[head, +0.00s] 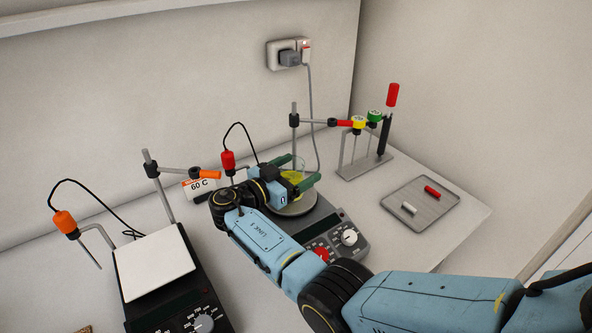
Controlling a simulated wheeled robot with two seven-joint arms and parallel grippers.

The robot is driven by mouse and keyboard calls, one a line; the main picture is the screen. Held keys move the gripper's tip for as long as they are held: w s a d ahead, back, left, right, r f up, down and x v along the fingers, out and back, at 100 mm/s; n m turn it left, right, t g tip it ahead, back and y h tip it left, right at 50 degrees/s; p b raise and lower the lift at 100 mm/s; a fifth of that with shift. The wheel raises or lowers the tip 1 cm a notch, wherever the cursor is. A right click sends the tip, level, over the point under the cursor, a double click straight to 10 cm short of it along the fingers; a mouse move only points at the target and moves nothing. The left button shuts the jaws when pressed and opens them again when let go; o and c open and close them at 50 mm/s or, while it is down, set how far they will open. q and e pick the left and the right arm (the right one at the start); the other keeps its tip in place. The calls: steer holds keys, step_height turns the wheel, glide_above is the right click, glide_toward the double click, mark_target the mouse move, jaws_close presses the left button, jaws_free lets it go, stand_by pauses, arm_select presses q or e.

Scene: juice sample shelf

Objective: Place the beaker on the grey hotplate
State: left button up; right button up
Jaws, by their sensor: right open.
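The beaker (293,177) is clear glass with yellow liquid and looks upright. It stands over the round plate of the grey hotplate (295,208) and appears to rest on it, though my gripper hides much of its base. My right gripper (304,167) has its green fingers on either side of the beaker. The jaws are open, and I cannot tell whether a finger touches the glass. My left gripper is not in view.
A black hotplate with a white square top (155,264) stands at the left, with an orange probe (65,222) beside it. A "60 C" sign (201,187) stands behind. A rack (365,165) and a grey tray (420,204) with red and white bars are at the right. Bench is clear between tray and hotplate.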

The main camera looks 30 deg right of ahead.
steer(key=shift+a+r, duration=0.15)
steer(key=b+v, duration=0.1)
steer(key=v, duration=0.5)
steer(key=shift+a+b, duration=0.25)
steer(key=shift+b, duration=0.15)
steer(key=shift+s+a, duration=0.15)
steer(key=shift+a, duration=0.2)
stand_by(0.6)
